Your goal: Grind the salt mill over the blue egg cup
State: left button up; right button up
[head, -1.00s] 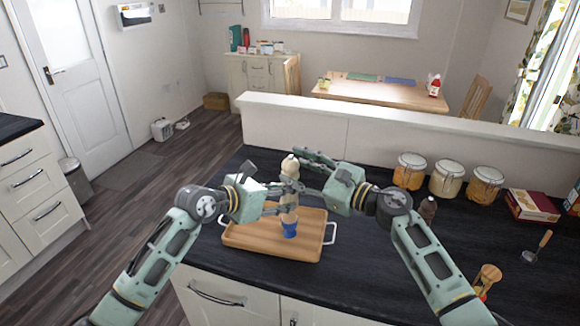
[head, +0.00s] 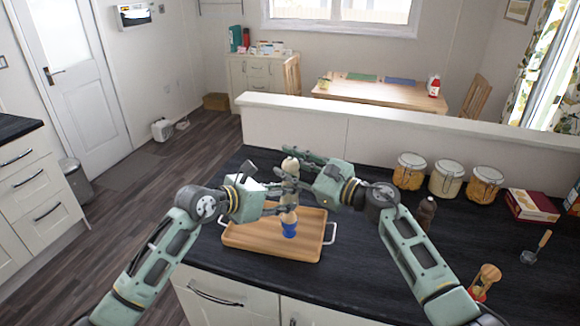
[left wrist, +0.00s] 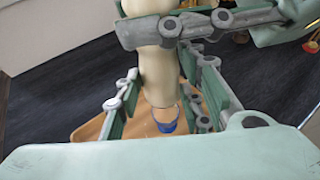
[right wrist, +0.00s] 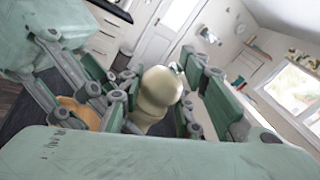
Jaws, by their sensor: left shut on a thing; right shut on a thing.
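The cream salt mill (head: 290,214) is upright above the wooden tray (head: 258,238). The blue egg cup (head: 289,230) stands on the tray, directly below the mill in the picture. My left gripper (head: 284,208) is shut on the mill's lower body, which shows in the left wrist view (left wrist: 160,75) with the egg cup (left wrist: 165,124) beneath it. My right gripper (head: 290,180) is shut on the mill's upper part, whose rounded top faces the right wrist view (right wrist: 162,88). Fingers hide parts of the mill. The gap between mill and cup is hard to judge.
Several lidded jars (head: 446,180) stand at the back right of the dark counter. A brown bottle (head: 427,212), a red box (head: 532,206), a ladle (head: 537,248) and a wooden item (head: 486,280) are on the right. A low white partition (head: 400,138) runs behind.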

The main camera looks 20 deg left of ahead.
jog(key=shift+c, duration=1.2)
jog(key=shift+f+m+t+h, duration=0.15)
jog(key=shift+m+t+h, duration=0.15)
jog(key=shift+t, duration=0.1)
jog(key=shift+m+t+h, duration=0.3)
jog(key=shift+m+t, duration=0.2)
jog(key=shift+t, duration=0.2)
jog(key=o, duration=1.1)
jog(key=shift+c, duration=0.2)
jog(key=v, duration=1.2)
